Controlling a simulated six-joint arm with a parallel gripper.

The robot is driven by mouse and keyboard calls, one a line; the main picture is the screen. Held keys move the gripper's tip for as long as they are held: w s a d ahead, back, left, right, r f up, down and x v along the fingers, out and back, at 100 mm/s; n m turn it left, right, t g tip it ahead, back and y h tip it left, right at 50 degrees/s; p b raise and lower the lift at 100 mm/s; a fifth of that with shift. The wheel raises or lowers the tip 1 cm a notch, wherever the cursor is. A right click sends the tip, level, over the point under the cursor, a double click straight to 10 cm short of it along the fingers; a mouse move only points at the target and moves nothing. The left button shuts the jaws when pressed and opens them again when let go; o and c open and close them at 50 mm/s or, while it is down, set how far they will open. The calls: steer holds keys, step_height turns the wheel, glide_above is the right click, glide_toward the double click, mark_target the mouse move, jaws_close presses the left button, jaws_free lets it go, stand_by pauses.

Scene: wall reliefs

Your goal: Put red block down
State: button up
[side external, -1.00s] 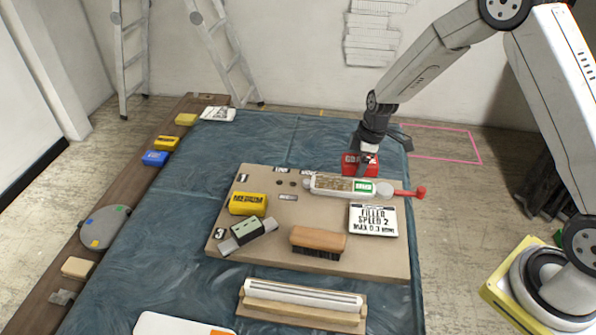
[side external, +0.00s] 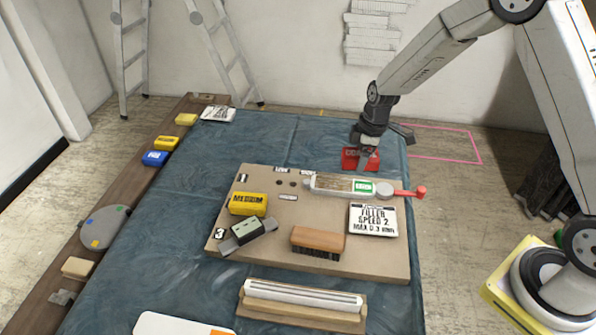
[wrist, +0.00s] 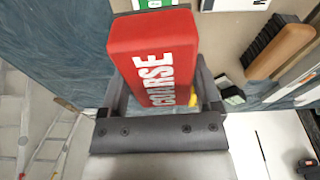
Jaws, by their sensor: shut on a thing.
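The red block (side external: 352,160) is behind the board's far edge in the side view, over the blue cloth. In the wrist view the red block (wrist: 153,58) carries the white word COARSE and fills the space between the fingers. My gripper (side external: 368,152) is shut on it, with a finger on each side in the wrist view (wrist: 163,100). From these views I cannot tell whether the block touches the cloth or hangs just above it.
The tan board (side external: 278,260) holds a yellow MEDIUM block (side external: 248,204), a brush (side external: 318,240), a FILLER card (side external: 373,221) and a long tool with a red knob (side external: 340,184). Bare blue cloth (side external: 290,140) lies left of the red block. A blue block (side external: 155,158) sits on the left plank.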

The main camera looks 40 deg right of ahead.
steer(key=s+a+r+m, duration=0.1)
steer(key=s+a+r, duration=0.2)
steer(key=s+a, duration=1)
glide_above(297, 217)
steer(key=s, duration=0.2)
steer(key=f, duration=0.8)
steer(key=shift+w+d+f, duration=0.15)
steer(key=shift+d+f, duration=0.15)
steer(key=shift+d, duration=0.05)
steer(key=shift+w+f, duration=0.4)
steer(key=shift+a, duration=0.1)
steer(key=shift+w+f, duration=0.1)
steer(key=shift+f, duration=0.1)
steer(key=shift+w+f, duration=0.15)
steer(key=shift+f, duration=1.5)
